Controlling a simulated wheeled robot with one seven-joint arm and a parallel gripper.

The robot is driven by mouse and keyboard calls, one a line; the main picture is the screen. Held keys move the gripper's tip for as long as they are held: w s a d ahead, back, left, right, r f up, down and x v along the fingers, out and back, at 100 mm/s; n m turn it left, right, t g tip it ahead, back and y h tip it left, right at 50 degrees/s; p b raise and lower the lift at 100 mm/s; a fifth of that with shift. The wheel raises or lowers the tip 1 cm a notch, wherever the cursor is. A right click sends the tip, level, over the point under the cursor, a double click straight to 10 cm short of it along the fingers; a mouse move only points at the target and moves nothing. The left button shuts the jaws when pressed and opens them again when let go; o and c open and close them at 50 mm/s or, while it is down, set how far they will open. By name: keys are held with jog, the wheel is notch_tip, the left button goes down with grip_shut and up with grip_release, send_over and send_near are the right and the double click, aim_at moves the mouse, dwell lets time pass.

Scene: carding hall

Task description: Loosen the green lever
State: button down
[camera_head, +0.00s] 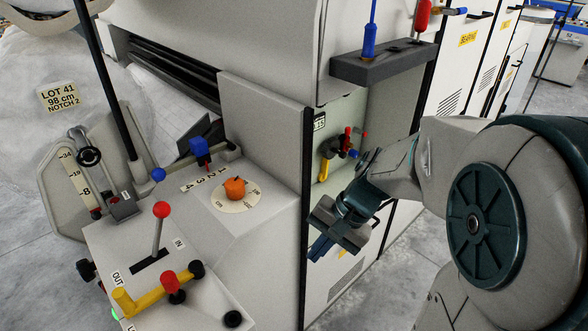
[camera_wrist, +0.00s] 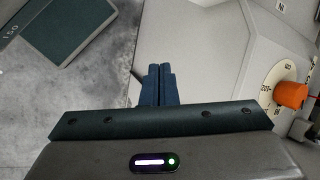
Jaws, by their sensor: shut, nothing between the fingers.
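I cannot make out a green lever in either view. A pale green recessed panel (camera_head: 352,117) on the machine's side carries a yellow handle (camera_head: 325,170), a red handle (camera_head: 347,138) and a small blue knob (camera_head: 353,154). My gripper (camera_head: 319,248) is in front of the machine's side, below and close to that panel in the picture. Its fingers are shut and empty, as the wrist view (camera_wrist: 159,72) also shows. My wrist and arm hide part of the panel's right side.
A dark tool shelf (camera_head: 384,64) juts out above the panel. Grey floor (camera_head: 395,290) lies open at right.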

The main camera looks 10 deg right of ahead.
jog(key=w+d+f+m+t+y+b, duration=0.3)
jog(key=w+f+m+t+y+b, duration=0.35)
jog(key=w+f+m, duration=0.75)
jog(key=w+d+f+m+t+b, duration=0.2)
jog(key=w+d+f+m+t, duration=0.2)
jog(key=d, duration=0.3)
jog(key=w+d+f+m+t+h+b, duration=0.1)
jog(key=w+d+f+m+t+b, duration=0.1)
jog(key=w+d+f+m+t, duration=0.2)
jog(key=w+d+f, duration=0.1)
jog(key=w+d, duration=0.1)
jog(key=w, duration=0.1)
jog(key=shift+d+t, duration=0.35)
jog(key=b+x, duration=0.1)
jog(key=x, duration=1.9)
jog(key=shift+f, duration=0.1)
